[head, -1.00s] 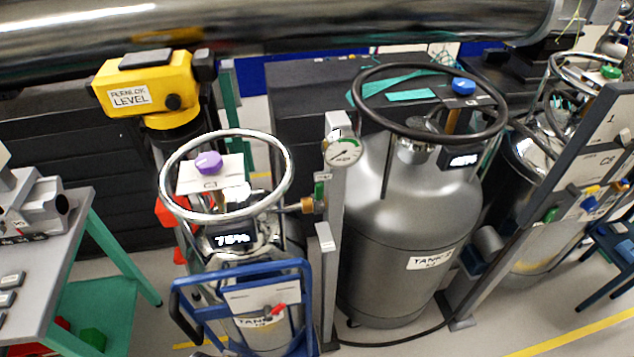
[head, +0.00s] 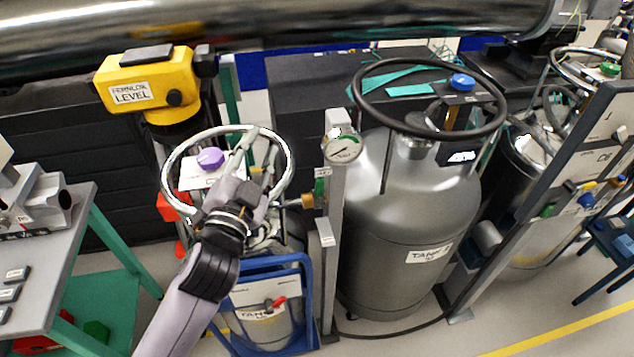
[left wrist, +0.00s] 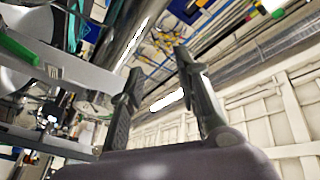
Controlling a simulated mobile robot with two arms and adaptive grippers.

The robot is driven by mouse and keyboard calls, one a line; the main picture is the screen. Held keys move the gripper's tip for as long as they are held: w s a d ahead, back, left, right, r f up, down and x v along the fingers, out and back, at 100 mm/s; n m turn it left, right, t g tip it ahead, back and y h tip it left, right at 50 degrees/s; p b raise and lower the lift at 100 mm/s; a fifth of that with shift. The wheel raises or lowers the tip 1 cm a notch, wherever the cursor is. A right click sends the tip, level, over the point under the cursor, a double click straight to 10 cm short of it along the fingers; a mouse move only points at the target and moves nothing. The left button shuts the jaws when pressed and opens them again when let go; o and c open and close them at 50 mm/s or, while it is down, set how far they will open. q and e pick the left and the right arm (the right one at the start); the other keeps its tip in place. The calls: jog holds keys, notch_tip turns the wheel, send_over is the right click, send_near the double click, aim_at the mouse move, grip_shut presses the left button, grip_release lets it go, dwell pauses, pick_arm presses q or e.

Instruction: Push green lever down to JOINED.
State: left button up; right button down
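A small green lever or handle (head: 319,190) shows on the grey post beside the brass fitting, just below the round gauge (head: 342,147). No JOINED mark is readable. A second green piece (head: 547,210) sits on the sloping panel at the right. My left gripper (head: 258,150) is over the steel ring of the small tank, left of the post and apart from it. In the left wrist view, its two fingers (left wrist: 158,62) stand wide apart with nothing between them. A green bar (left wrist: 18,47) shows at the left there; I cannot tell which piece it is. My right gripper is not in view.
The steel ring (head: 172,165) and purple knob (head: 210,158) lie close to my left gripper. The blue cart frame (head: 308,300) stands below. The large grey tank (head: 400,250) stands right of the post. A yellow level (head: 150,85) is behind, under the big pipe (head: 300,35).

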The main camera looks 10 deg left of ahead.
pick_arm(q)
jog(key=s+d+r+m+g+h, duration=0.2)
jog(key=d+r+m+h, duration=0.55)
jog(key=m+h, duration=0.2)
jog(key=s+d+r+m+g+h, duration=0.1)
jog(key=s+d+r+m+h, duration=0.1)
jog(key=d+r+m+h, duration=0.7)
jog(key=s+d+f+m+g+h, duration=0.2)
jog(key=s+d+m+g, duration=0.2)
jog(key=m+g, duration=0.95)
jog(key=m+y, duration=0.9)
jog(key=y, duration=1)
send_near(317, 192)
jog(key=shift+t+h, duration=0.25)
jog(key=shift+t, duration=0.2)
jog(key=p+x, duration=0.6)
jog(key=shift+d+r, duration=0.15)
jog(key=shift+d, duration=0.1)
jog(key=shift+x, duration=0.8)
